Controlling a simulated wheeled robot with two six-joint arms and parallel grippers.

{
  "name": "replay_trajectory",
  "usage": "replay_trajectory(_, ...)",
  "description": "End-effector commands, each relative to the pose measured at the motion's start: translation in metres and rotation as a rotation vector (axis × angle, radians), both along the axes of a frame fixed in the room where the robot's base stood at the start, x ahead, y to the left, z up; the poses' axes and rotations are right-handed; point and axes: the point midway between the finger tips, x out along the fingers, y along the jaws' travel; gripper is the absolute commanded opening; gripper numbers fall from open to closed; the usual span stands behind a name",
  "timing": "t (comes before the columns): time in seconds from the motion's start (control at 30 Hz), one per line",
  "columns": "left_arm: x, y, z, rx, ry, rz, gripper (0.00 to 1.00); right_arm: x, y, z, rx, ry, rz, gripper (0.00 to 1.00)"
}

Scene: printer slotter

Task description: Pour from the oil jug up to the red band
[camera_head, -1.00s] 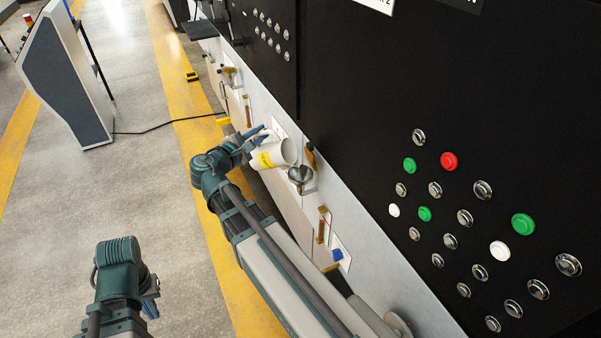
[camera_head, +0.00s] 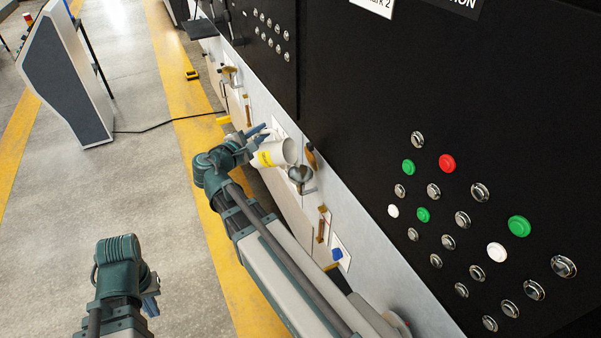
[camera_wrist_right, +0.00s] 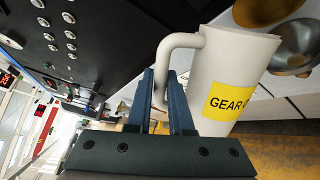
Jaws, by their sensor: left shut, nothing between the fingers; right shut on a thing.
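A white jug (camera_head: 272,154) with a yellow label is tilted, its mouth toward a metal funnel (camera_head: 300,174) on the machine's side. In the right wrist view the label on the jug (camera_wrist_right: 232,75) reads "GEAR O…", and the funnel (camera_wrist_right: 298,42) is beside its mouth. My right gripper (camera_head: 259,134) is shut on the jug's handle (camera_wrist_right: 163,62). No stream of oil can be made out. A sight tube (camera_head: 321,228) with brass ends is on the wall below the funnel; its level and red band are too small to tell. My left gripper (camera_head: 152,296) is shut and empty, low at the left.
A black panel (camera_head: 400,90) with several buttons rises to the right. A blue knob (camera_head: 337,254) sits near the sight tube. Another funnel (camera_head: 230,75) and tube (camera_head: 247,108) are farther along the wall. A grey console (camera_head: 65,85) stands left, with open floor between.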

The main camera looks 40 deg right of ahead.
Motion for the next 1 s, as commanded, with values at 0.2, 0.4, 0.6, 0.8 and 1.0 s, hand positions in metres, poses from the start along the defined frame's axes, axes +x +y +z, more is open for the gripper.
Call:
replay_trajectory(0.2,0.0,0.0,0.002,0.0,0.0,0.0,0.0,-0.001,-0.001,0.002,0.004,-0.01,0.0,0.0)
replay_trajectory(0.4,0.0,0.0,0.002,0.0,0.0,0.0,0.0,-0.001,-0.001,0.002,0.006,-0.014,0.0,0.0)
replay_trajectory(0.6,0.0,0.0,0.003,0.0,0.0,0.0,0.0,-0.002,-0.001,0.003,0.008,-0.018,0.0,0.0)
replay_trajectory(0.8,0.0,0.0,-0.021,0.0,0.0,0.0,0.0,0.009,0.003,-0.019,-0.033,0.06,0.001,0.0)
replay_trajectory(1.0,0.0,0.0,-0.062,0.0,0.0,0.0,0.0,0.023,0.011,-0.053,-0.151,0.278,0.0,0.0)
